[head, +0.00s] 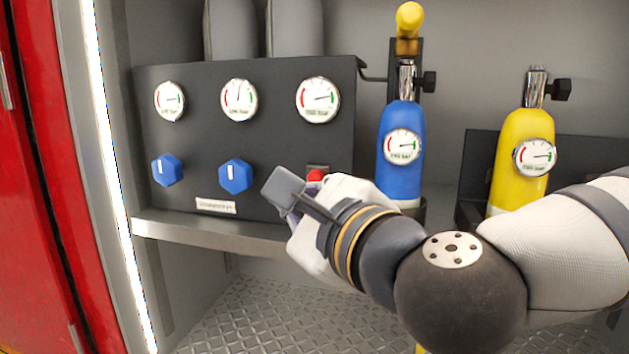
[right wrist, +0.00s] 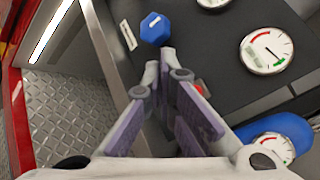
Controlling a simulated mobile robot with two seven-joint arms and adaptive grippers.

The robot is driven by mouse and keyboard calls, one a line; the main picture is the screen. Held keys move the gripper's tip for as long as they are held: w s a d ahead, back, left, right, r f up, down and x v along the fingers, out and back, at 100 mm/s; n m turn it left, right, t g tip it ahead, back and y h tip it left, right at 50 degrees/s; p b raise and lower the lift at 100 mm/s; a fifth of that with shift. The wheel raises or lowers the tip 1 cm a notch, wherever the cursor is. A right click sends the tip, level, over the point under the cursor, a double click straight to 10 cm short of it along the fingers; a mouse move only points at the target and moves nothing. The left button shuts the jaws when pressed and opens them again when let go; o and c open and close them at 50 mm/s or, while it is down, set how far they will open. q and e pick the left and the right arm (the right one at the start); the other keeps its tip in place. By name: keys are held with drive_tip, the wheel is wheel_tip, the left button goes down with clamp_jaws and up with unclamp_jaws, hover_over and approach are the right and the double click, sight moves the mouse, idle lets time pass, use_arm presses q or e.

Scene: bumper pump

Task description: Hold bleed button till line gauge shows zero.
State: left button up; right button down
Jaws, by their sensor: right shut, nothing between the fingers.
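The red button (head: 316,175) sits on the dark control panel (head: 270,135), below the right-hand gauge (head: 318,100). In the right wrist view only a red sliver of it (right wrist: 199,88) shows beside the fingers. The right-hand gauge's needle points right, away from its red zone. The middle gauge (head: 239,100) has its needle nearly upright, and the left gauge's (head: 170,101) points right. I cannot tell by lettering which is the line gauge. My right gripper (right wrist: 167,75) is shut and empty, close to the panel beside the button. Its fingertips are mostly hidden in the head view. My left gripper is out of view.
Two blue knobs (head: 167,170) (head: 235,176) and a small label (head: 216,206) are on the panel. A blue cylinder (head: 400,165) and a yellow cylinder (head: 515,180) stand to the right. A metal shelf edge (head: 215,232) runs below the panel.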

sight(311, 178)
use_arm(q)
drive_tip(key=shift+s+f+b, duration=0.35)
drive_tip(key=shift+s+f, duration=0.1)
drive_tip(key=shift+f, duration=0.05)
use_arm(e)
drive_tip(key=w+d, duration=0.2)
drive_tip(key=w, duration=0.5)
drive_tip(key=shift+d, duration=0.2)
drive_tip(key=shift+w, duration=0.1)
idle(0.6)
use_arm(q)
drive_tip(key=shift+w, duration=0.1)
use_arm(e)
drive_tip(key=shift+w+d+f, duration=0.1)
drive_tip(key=shift+w, duration=0.2)
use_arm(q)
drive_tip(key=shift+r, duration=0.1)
use_arm(e)
drive_tip(key=shift+w+d, duration=0.2)
drive_tip(key=shift+w, duration=0.3)
idle(1.7)
use_arm(q)
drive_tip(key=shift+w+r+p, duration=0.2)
drive_tip(key=shift+p, duration=0.1)
use_arm(e)
drive_tip(key=shift+s+a, duration=0.3)
drive_tip(key=shift+s, duration=0.6)
